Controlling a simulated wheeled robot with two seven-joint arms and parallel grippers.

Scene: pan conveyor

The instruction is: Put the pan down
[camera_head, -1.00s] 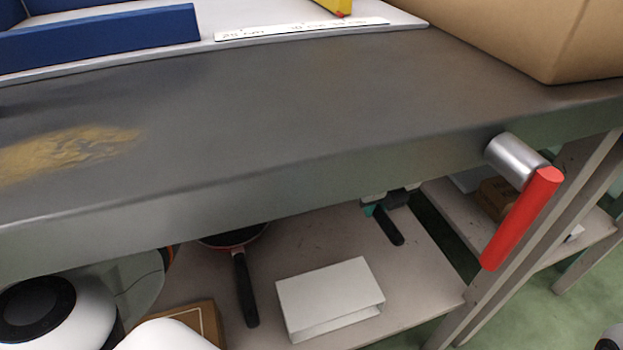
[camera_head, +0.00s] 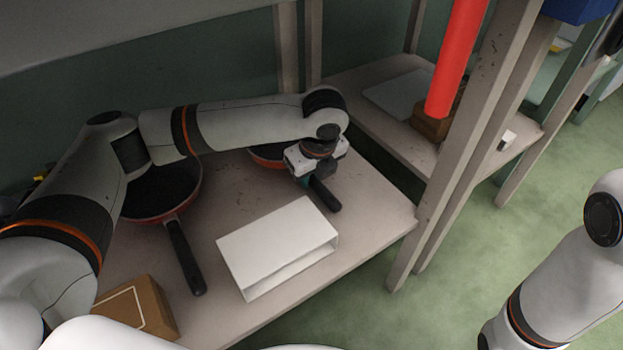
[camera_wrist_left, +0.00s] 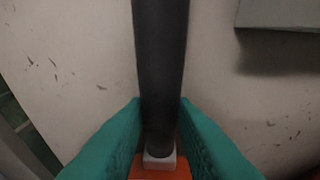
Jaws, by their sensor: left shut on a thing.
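The pan (camera_head: 262,153) with a dark inside and red-orange outside is at the back of the lower shelf (camera_head: 375,215), partly hidden by my left arm. My left gripper (camera_head: 314,180) is shut on its black handle (camera_head: 326,196). In the left wrist view, the handle (camera_wrist_left: 160,60) runs between the teal fingers (camera_wrist_left: 160,125), with the orange pan side at the bottom edge. I cannot tell whether the pan touches the shelf. My right arm shows at the right, but its gripper is out of view.
A second pan (camera_head: 160,190) lies left on the shelf, its handle pointing forward. A white box (camera_head: 270,240) and a brown box (camera_head: 150,305) sit near the front. A shelf post (camera_head: 465,150) and a hanging red bar (camera_head: 457,60) stand at the right.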

